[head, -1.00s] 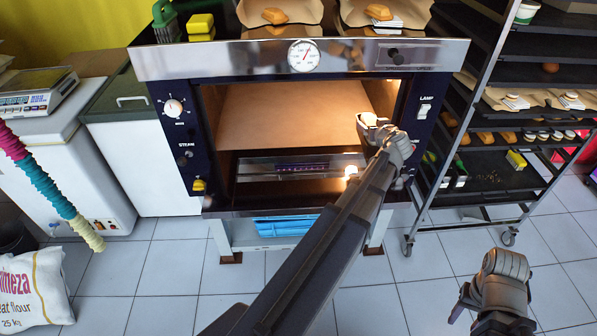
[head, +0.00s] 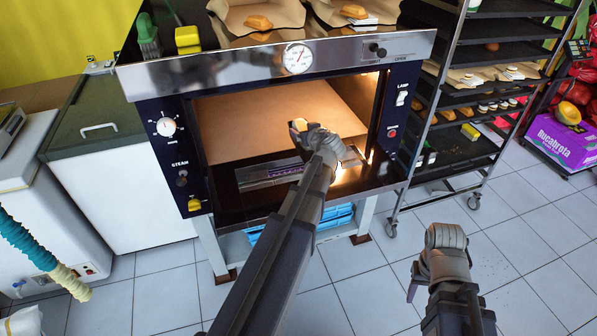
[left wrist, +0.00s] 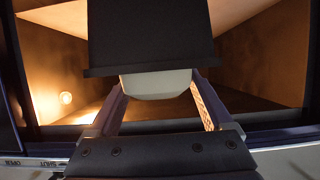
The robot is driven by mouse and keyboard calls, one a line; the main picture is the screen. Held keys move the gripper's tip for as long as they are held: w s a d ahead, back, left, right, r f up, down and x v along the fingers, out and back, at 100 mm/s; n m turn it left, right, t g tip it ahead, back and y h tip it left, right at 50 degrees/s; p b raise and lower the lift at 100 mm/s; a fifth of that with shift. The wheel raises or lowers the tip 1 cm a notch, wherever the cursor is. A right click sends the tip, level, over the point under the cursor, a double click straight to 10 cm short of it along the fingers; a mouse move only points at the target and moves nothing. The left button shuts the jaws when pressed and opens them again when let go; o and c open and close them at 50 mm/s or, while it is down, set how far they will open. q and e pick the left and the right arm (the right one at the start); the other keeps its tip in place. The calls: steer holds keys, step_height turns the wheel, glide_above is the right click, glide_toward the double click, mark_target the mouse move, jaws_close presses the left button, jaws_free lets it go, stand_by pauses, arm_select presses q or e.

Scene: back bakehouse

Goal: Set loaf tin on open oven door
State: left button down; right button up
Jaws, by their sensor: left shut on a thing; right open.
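The oven door (head: 226,196) is folded down open, a dark panel with a small window, below the lit oven chamber (head: 250,115). My left gripper (head: 302,130) is above the door, at the mouth of the oven, pointing inward. In the left wrist view, which is upside down, its fingers (left wrist: 158,100) are shut on the loaf tin (left wrist: 150,38), a black box with a flat rim; a pale piece shows between the fingers. In the head view the gripper mostly hides the tin. I cannot tell whether it touches the door. My right gripper (head: 438,262) is open and empty over the floor.
A wheeled rack (head: 455,110) with loaded trays stands close to the oven's right. A green-lidded white bin (head: 125,190) stands at its left. Loaves on brown paper (head: 260,18) lie on the oven's top.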

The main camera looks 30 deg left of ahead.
arm_select(q)
steer(key=shift+w+f+b, duration=0.1)
steer(key=shift+f+b, duration=4.8)
steer(key=shift+f, duration=0.1)
steer(key=shift+f, duration=0.2)
jaws_free()
steer(key=shift+r, duration=0.1)
steer(key=shift+r, duration=0.1)
steer(key=shift+d+r, duration=0.1)
steer(key=shift+r, duration=0.1)
steer(key=p+v, duration=0.4)
steer(key=v, duration=0.7)
steer(key=shift+s+d+p, duration=0.25)
steer(key=shift+s+p, duration=0.05)
steer(key=shift+s, duration=0.1)
steer(key=shift+d+f, duration=0.1)
